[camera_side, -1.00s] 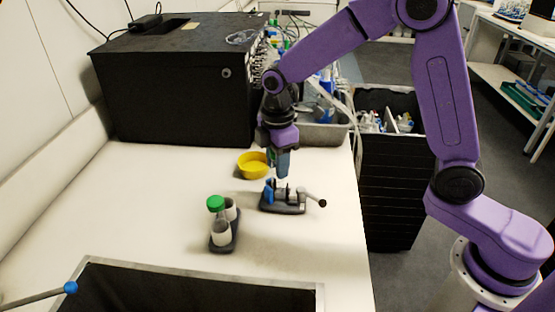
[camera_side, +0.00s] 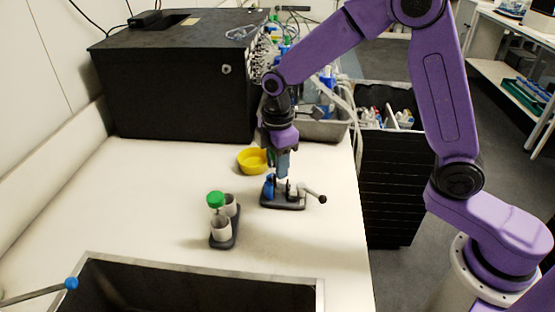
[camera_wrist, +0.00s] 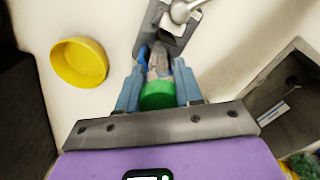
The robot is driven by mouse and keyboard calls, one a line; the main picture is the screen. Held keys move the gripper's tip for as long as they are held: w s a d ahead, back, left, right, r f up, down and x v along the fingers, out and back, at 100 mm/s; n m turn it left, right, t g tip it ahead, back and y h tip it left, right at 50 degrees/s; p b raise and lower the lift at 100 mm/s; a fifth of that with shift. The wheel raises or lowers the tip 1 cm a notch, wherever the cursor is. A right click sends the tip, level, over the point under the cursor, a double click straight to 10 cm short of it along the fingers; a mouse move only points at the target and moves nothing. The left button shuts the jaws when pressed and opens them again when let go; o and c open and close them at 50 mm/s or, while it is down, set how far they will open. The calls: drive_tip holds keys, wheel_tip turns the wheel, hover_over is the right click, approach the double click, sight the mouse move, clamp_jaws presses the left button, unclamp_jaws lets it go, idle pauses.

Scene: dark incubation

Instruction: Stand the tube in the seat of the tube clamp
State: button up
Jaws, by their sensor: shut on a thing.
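The tube, with a green cap (camera_wrist: 158,95) and a clear body (camera_wrist: 158,62), is between the two blue fingers of my gripper (camera_wrist: 159,88), which is shut on it. In the side view my gripper (camera_side: 282,170) points down, just above the tube clamp (camera_side: 284,203). The clamp has a dark base, a blue jaw and a lever with a black knob. It also shows in the wrist view (camera_wrist: 176,45), beyond the tube's lower end. The tube's lower end is at or close to the clamp; I cannot tell whether it is inside the seat.
A dark rack (camera_side: 226,243) with pale cups and a green-capped item (camera_side: 216,200) stands to the left of the clamp. A yellow bowl (camera_side: 252,162) sits behind the clamp. A black box (camera_side: 180,90) stands at the back. A dark open tray (camera_side: 190,292) is in front.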

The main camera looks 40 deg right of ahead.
drive_tip(key=shift+f, duration=0.6)
idle(0.5)
drive_tip(key=o, duration=1.1)
drive_tip(key=shift+c, duration=0.7)
drive_tip(key=shift+r, duration=3.05)
